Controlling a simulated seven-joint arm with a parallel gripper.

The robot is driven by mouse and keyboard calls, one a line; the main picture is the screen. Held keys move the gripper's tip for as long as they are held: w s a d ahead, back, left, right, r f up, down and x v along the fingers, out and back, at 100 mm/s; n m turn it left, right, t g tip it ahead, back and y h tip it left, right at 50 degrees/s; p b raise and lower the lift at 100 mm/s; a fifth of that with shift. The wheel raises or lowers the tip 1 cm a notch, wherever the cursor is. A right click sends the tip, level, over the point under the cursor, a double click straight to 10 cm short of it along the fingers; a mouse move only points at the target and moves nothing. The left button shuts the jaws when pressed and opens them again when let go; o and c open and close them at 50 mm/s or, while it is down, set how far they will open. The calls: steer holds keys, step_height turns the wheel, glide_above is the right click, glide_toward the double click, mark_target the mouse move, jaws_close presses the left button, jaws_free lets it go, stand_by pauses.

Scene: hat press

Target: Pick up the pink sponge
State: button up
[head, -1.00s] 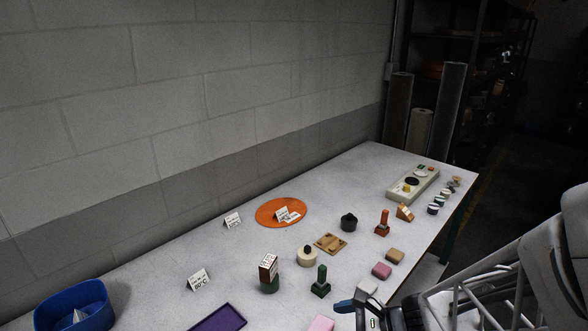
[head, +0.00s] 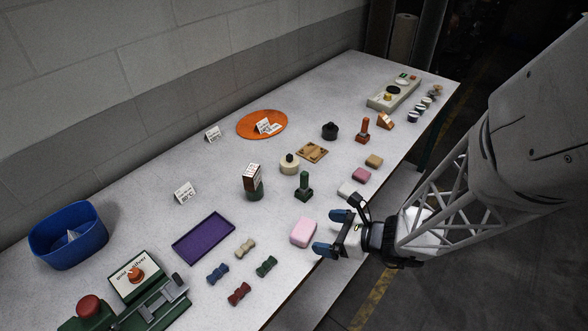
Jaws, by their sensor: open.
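Two pink blocks are in the head view. A light pink one, which looks like the pink sponge (head: 303,232), lies on the table near its front edge. A smaller, darker pink block (head: 361,175) lies farther back along the same edge. My gripper (head: 332,232) is at the table's front edge, just right of the light pink sponge. Its blue-tipped fingers are spread apart with nothing between them. I cannot tell its exact height above the table.
A white block (head: 348,189) and a tan block (head: 374,161) lie along the front edge. A green stamp (head: 304,187) stands behind the sponge. Several bow-shaped pieces (head: 266,266), a purple tray (head: 204,238), a blue bin (head: 68,235) and a green press (head: 150,305) are to the left.

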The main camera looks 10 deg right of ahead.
mark_target(303, 227)
steer(key=shift+x, duration=1.2)
steer(key=shift+x, duration=2.55)
steer(key=shift+c, duration=0.2)
steer(key=c, duration=0.8)
steer(key=shift+r, duration=0.15)
steer(key=shift+r, duration=0.55)
step_height(303, 227, up, 2)
steer(key=shift+r, duration=0.1)
steer(key=s+d, duration=0.1)
steer(key=s, duration=0.4)
steer(key=s+d+r, duration=0.1)
steer(key=s, duration=0.4)
steer(key=s+d, duration=0.1)
steer(key=s, duration=0.4)
steer(key=shift+s+d+r, duration=0.2)
steer(key=shift+d, duration=0.1)
